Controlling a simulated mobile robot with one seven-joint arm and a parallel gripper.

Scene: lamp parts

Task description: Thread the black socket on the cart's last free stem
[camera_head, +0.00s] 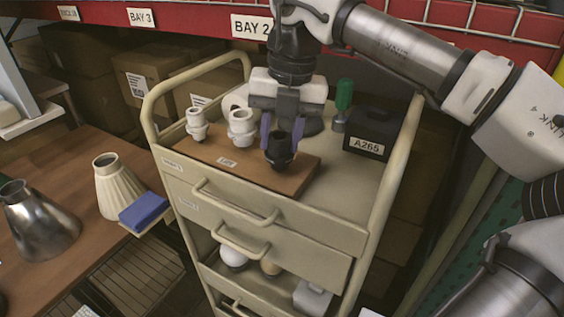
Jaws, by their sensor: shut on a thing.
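The black socket (280,154) is over the right end of a brown board on the cart's top. My gripper (281,131) points down with its bluish fingers shut on the socket. The board (228,162) holds two white sockets, one at the left (196,125) and one in the middle (241,128). The socket's lower end is close to the board; I cannot tell whether it touches. The stem under the black socket is hidden. The cart (330,213) is cream with drawers and raised side rails.
Behind the board stand a green-handled tool (343,100) and a black box marked A265 (369,132). The cart's right rail (395,165) rises beside the box.

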